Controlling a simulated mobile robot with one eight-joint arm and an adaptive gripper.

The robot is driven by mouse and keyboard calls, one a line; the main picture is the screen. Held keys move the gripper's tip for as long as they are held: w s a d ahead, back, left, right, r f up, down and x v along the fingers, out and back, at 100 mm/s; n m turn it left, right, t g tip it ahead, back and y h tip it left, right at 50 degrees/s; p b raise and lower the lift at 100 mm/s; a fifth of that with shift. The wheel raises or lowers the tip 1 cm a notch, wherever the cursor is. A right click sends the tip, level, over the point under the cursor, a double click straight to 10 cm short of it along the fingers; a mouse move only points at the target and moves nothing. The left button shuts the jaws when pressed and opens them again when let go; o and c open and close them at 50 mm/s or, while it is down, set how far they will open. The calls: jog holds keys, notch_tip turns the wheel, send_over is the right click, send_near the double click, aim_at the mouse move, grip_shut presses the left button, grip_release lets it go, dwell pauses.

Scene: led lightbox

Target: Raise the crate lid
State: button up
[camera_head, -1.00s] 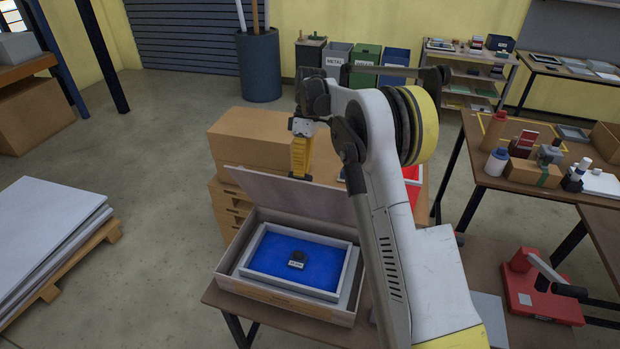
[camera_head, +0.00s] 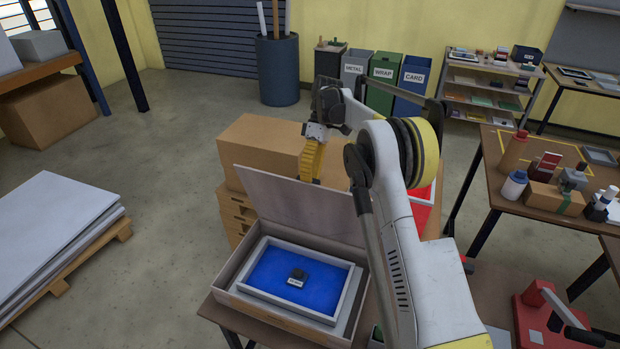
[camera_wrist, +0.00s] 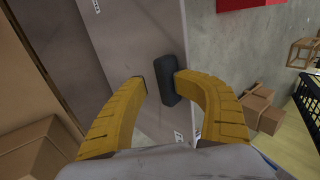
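The crate (camera_head: 275,318) is a shallow brown box on a table, with a grey-white tray (camera_head: 350,290) and blue lining (camera_head: 262,268) inside. A small black labelled item (camera_head: 297,276) lies on the blue. The crate lid (camera_head: 290,205) stands raised at the back edge, its inner face showing. My gripper (camera_head: 311,172) is at the lid's top edge, its fingertips hidden behind it. In the wrist view, the yellow fingers (camera_wrist: 162,86) are spread apart. A dark handle-like block (camera_wrist: 167,79) on a grey panel is beside the right fingertip; a gap separates it from the left fingertip.
A red bin (camera_head: 424,210) is right of my arm. A cluttered table (camera_head: 490,165) and a red press (camera_head: 545,320) are at right. Open floor lies left of the crate.

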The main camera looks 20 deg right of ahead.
dwell(0.5)
jog(key=v, duration=0.7)
jog(key=shift+r, duration=0.25)
jog(key=shift+w+r, duration=0.1)
